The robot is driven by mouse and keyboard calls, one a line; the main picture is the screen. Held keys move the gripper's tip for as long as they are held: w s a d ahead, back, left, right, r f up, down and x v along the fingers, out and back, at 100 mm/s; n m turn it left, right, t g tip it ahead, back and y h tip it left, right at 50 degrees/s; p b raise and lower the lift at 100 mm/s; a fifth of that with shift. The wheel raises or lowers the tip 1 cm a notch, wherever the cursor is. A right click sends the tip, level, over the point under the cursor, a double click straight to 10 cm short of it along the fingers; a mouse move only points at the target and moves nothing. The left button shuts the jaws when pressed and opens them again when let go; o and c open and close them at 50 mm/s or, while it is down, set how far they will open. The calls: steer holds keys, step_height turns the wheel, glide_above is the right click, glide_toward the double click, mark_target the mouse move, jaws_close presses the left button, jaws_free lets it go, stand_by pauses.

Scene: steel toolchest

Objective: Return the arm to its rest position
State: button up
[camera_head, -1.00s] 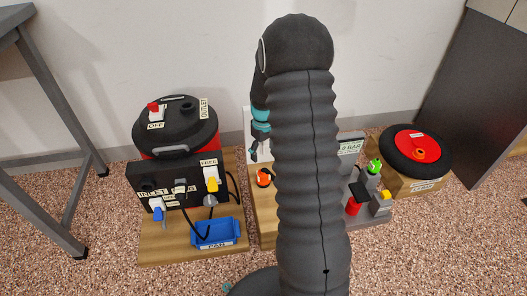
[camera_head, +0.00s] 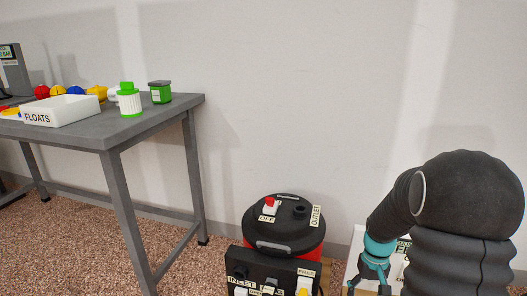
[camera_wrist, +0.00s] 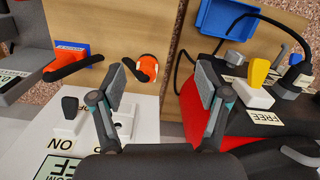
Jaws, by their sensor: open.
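My gripper (camera_head: 372,284) shows at the lower right of the head view, at the end of my dark ribbed arm. In the wrist view my gripper (camera_wrist: 163,85) is open, its two grey pads wide apart with nothing between them. Beyond the fingers lies a wooden board with a round orange knob (camera_wrist: 146,68) with a black lever. A white panel (camera_wrist: 85,140) marked ON and OFF, with a black switch, lies at the lower left of the wrist view. No held object shows.
A black-and-red vacuum (camera_head: 284,228) with a labelled black box (camera_head: 262,268) stands left of my arm. A grey table (camera_head: 78,134) at the left bears a FLOATS tray (camera_head: 62,110) and coloured parts. In the wrist view a blue tray (camera_wrist: 222,17) and yellow handle (camera_wrist: 259,72) show. The wall behind is bare.

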steer(key=s+a+r+t+p, duration=0.2)
steer(key=s+a+r, duration=0.2)
steer(key=r, duration=0.5)
steer(key=s+a+r+t+p, duration=0.2)
steer(key=s+a+r, duration=0.2)
steer(key=s+r, duration=0.5)
steer(key=s+a+r+t+p, duration=0.2)
steer(key=s+r, duration=0.4)
steer(key=r, duration=0.5)
steer(key=a+p, duration=0.1)
steer(key=a, duration=0.1)
steer(key=shift+s+a+n+t, duration=0.3)
steer(key=shift+a+n+t, duration=0.1)
